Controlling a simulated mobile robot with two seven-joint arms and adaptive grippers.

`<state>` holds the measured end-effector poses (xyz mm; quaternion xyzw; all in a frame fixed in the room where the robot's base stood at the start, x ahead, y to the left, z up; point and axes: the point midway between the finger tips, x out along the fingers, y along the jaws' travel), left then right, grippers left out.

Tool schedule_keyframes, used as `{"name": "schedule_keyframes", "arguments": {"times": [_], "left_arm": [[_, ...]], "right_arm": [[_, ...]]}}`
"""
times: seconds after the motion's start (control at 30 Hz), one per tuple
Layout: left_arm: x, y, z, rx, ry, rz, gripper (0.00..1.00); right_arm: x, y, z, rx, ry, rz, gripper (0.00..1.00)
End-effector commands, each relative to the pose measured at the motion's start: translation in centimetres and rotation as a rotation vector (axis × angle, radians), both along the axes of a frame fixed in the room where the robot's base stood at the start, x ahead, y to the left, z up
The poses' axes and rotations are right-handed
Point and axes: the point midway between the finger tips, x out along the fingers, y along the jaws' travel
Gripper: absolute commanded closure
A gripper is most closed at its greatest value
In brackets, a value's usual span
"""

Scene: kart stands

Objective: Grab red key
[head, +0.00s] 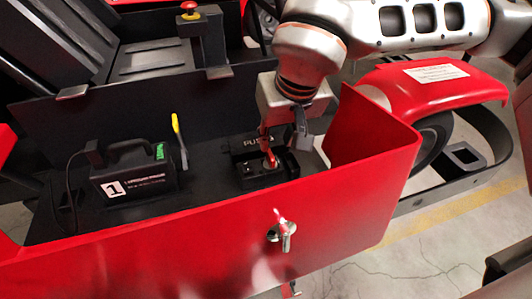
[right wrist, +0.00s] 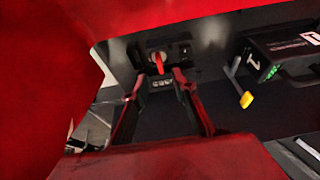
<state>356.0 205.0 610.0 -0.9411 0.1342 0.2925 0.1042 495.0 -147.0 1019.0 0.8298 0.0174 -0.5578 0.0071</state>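The red key (right wrist: 159,66) sticks out of a round silver switch on a small black box in the right wrist view. My right gripper (right wrist: 158,76) is open, with one finger on either side of the key and a gap to each. In the head view my right gripper (head: 285,148) reaches down over the black switch box (head: 262,178) inside the red kart body. There the key is mostly hidden by the fingers, and I cannot tell it clearly from the red sheen on them. My left gripper is not in view.
A black battery pack marked 1 (head: 133,178) stands left of the switch box, with a yellow-tipped lever (head: 178,135) between them. The red front panel (head: 200,235) and the red side wall (head: 375,140) close in the space. A red-topped button post (head: 190,12) stands behind.

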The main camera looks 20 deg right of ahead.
Motion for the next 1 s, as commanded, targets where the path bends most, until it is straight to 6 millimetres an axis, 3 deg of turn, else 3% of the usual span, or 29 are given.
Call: {"name": "schedule_keyframes", "arguments": {"times": [0.63, 0.93, 0.97, 1.0], "left_arm": [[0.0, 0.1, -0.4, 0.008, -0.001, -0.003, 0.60], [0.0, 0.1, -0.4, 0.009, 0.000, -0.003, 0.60], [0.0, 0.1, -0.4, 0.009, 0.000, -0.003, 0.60], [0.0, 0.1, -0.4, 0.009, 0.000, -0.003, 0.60]], "right_arm": [[3.2, 0.1, -6.6, -0.007, -0.001, -0.001, 0.73], [3.5, 0.1, -7.0, -0.007, -0.005, -0.001, 0.73], [3.5, 0.1, -7.0, -0.007, -0.005, -0.001, 0.76], [3.5, 0.1, -7.0, -0.007, -0.005, -0.001, 0.86]]}}
